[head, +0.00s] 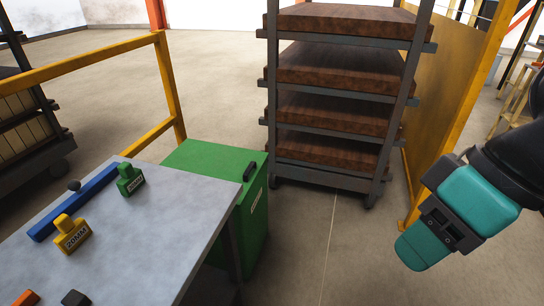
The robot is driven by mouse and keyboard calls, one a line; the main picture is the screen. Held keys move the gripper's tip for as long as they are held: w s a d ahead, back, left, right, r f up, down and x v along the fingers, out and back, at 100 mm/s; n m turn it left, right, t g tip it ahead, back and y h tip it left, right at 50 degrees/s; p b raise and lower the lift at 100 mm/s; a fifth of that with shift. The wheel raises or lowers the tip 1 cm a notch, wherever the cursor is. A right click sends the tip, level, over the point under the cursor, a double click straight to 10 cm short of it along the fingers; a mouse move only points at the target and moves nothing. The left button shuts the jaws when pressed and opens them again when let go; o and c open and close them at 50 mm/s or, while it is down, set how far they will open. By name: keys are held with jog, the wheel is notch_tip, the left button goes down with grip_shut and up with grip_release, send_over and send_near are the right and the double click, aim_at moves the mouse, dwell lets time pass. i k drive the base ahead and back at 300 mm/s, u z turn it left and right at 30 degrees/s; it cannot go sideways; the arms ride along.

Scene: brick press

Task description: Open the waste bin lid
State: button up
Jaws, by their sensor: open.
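The green waste bin (257,215) stands on the floor behind and beside the table, partly hidden by it. Its flat green lid (205,158) is shut. My gripper (424,246) is at the right, over the floor, well apart from the bin. It is teal and dark, and its fingertips are hard to make out. Nothing shows in it.
A grey table (150,225) at lower left carries a blue bar (78,202), a yellow block (71,234) and a green block (130,180). A rack (395,100) of brown boards stands behind the bin. A yellow rail (90,55) and yellow panel (455,80) flank it. Floor between bin and gripper is clear.

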aim_at(232, 164)
jog(key=i, duration=0.7)
jog(key=u, duration=0.7)
jog(key=i, duration=0.7)
jog(key=u, duration=0.55)
